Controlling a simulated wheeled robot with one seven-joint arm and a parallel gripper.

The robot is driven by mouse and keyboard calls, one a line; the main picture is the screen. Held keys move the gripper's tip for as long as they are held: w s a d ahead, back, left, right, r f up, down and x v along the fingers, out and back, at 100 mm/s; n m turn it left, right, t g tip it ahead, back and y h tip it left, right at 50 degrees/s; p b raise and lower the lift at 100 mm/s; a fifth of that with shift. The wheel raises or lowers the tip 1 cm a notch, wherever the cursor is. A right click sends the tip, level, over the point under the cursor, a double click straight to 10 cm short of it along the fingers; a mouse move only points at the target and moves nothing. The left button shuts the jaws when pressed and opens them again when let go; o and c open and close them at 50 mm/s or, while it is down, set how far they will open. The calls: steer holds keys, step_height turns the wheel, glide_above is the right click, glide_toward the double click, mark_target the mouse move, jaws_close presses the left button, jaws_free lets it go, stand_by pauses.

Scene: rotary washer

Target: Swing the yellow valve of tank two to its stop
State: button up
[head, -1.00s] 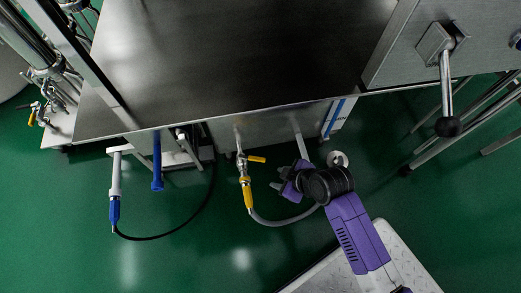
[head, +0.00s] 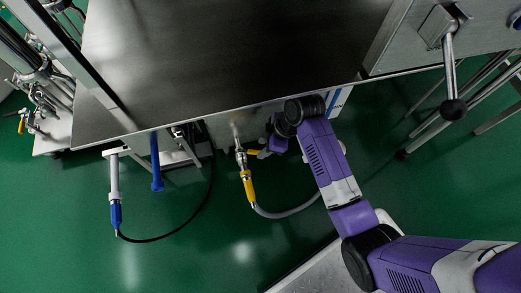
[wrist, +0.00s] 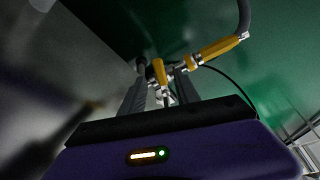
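The yellow valve handle (head: 253,152) sits on a metal fitting under the front edge of the steel machine and points right. A yellow hose connector (head: 249,190) hangs below it. My gripper (head: 264,151) is at the handle's right end, partly hidden by my arm. In the wrist view, the handle (wrist: 159,71) shows ahead, between the two grey fingers of my gripper (wrist: 158,84). The fingers are apart; I cannot tell whether they touch the handle. The yellow connector also shows in the wrist view (wrist: 220,47). No label shows which tank this is.
The steel machine top (head: 230,55) overhangs the valve. A grey hose (head: 290,211) curves right from the connector. A blue-ended hose (head: 115,212) hangs at left. A black-knobbed lever (head: 450,85) is at upper right. Another yellow handle (head: 21,127) is far left. Green floor is open in front.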

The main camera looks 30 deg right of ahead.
mark_target(252, 152)
steer(key=shift+b+x, duration=0.4)
steer(key=shift+x, duration=0.9)
jaws_close()
stand_by(0.5)
